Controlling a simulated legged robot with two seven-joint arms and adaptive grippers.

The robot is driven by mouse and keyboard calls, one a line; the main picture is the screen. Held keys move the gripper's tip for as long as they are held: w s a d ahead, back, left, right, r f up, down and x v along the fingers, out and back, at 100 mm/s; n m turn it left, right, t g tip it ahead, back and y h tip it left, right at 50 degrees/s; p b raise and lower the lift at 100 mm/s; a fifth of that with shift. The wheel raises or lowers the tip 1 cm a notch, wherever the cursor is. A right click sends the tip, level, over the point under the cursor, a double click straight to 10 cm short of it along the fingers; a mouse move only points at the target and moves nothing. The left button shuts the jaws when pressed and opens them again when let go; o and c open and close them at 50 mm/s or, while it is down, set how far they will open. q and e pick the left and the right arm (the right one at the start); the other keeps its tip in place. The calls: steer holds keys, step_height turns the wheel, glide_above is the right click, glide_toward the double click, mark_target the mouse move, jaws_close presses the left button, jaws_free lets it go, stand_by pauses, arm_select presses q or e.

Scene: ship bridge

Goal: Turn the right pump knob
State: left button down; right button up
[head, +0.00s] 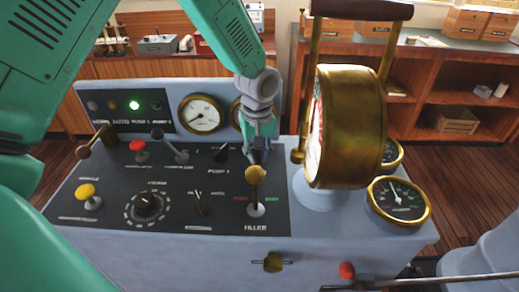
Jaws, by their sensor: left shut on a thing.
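The dark console panel (110,205) carries a black pump knob (221,153) with a label reading PUMP 1. My left gripper (258,152) reaches down to the panel just right of that knob. It is shut on the right pump knob, which the fingers almost wholly hide, so its angle cannot be told. My right gripper is not in view.
A large brass telegraph (349,125) stands close to the right of my left gripper. Round gauges (200,114) sit behind the panel. A red lever (139,147), a yellow lever (87,192) and a round dial (146,206) are to the left. A green lamp (134,105) is lit.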

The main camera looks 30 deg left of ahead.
arm_select(q)
steer(key=m+p, duration=0.2)
steer(key=m, duration=0.1)
steer(key=m+p, duration=0.1)
steer(key=shift+w+a+r+m, duration=0.1)
steer(key=shift+a+r+m, duration=0.2)
steer(key=shift+a, duration=0.05)
steer(key=shift+a+f+m+p, duration=0.15)
steer(key=shift+m+p, duration=0.55)
steer(key=shift+m, duration=0.45)
steer(key=shift+a+r+m+p, duration=0.1)
steer(key=shift+m+p, duration=0.6)
steer(key=shift+m, duration=0.45)
steer(key=c, duration=1.6)
jaws_free()
steer(key=shift+f, duration=0.25)
